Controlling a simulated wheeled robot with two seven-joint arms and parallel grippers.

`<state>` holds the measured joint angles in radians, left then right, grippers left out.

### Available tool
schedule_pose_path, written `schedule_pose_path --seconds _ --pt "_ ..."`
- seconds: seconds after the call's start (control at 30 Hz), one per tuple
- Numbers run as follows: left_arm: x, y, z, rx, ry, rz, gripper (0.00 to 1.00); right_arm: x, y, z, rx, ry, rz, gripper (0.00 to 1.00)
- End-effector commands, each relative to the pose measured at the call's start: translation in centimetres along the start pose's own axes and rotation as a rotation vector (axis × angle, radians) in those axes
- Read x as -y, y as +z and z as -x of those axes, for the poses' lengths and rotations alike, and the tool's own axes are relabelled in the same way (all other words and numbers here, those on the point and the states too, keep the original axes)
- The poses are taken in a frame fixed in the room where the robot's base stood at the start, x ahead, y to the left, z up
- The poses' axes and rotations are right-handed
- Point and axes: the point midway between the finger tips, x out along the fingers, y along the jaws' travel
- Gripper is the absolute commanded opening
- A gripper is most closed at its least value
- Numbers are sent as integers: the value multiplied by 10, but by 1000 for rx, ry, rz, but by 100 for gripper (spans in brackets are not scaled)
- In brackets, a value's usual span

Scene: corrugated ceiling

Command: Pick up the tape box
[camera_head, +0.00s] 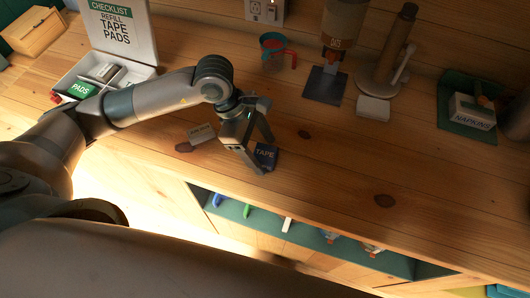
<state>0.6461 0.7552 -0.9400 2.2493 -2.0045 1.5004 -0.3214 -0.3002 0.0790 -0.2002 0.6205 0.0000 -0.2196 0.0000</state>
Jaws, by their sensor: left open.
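The tape box (265,154) is a small dark blue box with the word TAPE on it, lying on the wooden counter (340,180). My left gripper (264,156) is open and low over the counter at the tape box, with one finger on its far side and one on its near left side. I cannot tell whether the fingers touch the box. The gripper body hides part of its left side. My right gripper is not in view.
A small pale labelled box (202,134) lies just left of my gripper. A checklist sign (122,30), a measuring cup (273,52), a dispenser (341,40) and a napkin box (471,112) stand farther back. An open shelf (262,222) runs below the counter's front edge.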

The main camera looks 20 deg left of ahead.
Motion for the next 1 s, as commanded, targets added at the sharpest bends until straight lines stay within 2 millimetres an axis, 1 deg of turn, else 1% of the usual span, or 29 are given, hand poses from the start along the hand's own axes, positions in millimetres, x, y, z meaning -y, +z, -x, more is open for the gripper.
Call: schedule_pose_path --seconds 0.37,0.4,0.47,0.5,0.53,0.57,0.87,1.0 --pt "0 0 0 0 0 0 67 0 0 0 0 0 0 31" --pt "0 0 0 0 0 0 58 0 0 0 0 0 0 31" --pt "0 0 0 0 0 0 43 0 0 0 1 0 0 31" --pt "0 0 0 0 0 0 34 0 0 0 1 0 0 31" --pt "0 0 0 0 0 0 27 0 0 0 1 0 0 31" --pt "0 0 0 0 0 0 23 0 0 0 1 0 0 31" --pt "0 0 1 0 0 0 23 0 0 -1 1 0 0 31" --pt "0 2 4 1 0 0 23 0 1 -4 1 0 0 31"
